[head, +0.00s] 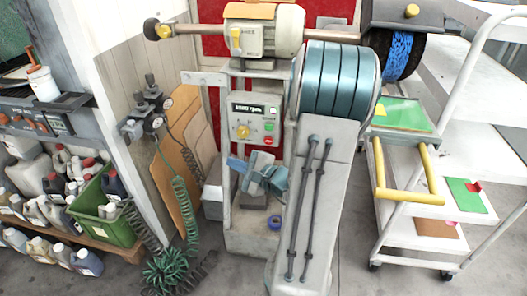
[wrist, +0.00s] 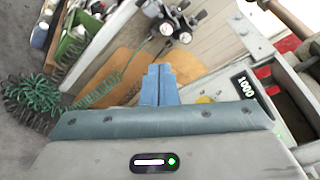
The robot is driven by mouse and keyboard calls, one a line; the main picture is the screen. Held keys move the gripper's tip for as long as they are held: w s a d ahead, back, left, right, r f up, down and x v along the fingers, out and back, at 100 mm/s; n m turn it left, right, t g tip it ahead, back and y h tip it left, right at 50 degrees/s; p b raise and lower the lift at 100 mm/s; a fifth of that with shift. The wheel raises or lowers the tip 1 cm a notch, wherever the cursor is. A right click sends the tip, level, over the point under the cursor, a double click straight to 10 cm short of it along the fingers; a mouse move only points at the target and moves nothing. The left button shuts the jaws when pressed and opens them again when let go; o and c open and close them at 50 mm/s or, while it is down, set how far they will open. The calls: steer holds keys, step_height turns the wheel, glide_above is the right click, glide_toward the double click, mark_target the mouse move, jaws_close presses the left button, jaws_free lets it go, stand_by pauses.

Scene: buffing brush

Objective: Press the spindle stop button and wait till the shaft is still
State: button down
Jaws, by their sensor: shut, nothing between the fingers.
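The machine's control panel (head: 256,108) stands below the motor (head: 262,32). It has a lit rpm display (head: 255,110), a yellow knob (head: 242,131), a green button (head: 270,126) and a red button (head: 268,141) under it, which looks like the stop button. Part of the display also shows at the right in the wrist view (wrist: 243,87). A brown shaft (head: 200,30) runs out both sides of the motor; stills do not show whether it turns. My gripper (head: 238,164) is shut and empty, below the panel, apart from the buttons. Its blue fingertips meet in the wrist view (wrist: 160,72).
A black wheel with blue on it (head: 398,55) is at the upper right. A white cart (head: 410,215) with yellow handle stands at the right. Green coiled hoses (head: 172,268) hang at the left near brown boards (head: 175,190). A green crate (head: 105,220) of bottles is at far left.

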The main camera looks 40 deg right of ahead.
mark_target(269, 140)
steer(key=s+d+f+m+t+h+b, duration=0.1)
steer(key=d+f+m+h, duration=0.3)
steer(key=d, duration=0.5)
steer(key=shift+s+f+m+h, duration=0.45)
steer(key=shift+f+h, duration=0.2)
steer(key=shift+h, duration=0.25)
steer(key=shift+w, duration=0.1)
steer(key=w+d+p, duration=0.1)
steer(key=w+d, duration=0.4)
steer(key=d, duration=0.1)
steer(key=shift+w+d, duration=0.3)
stand_by(0.9)
steer(key=shift+w+d, duration=0.3)
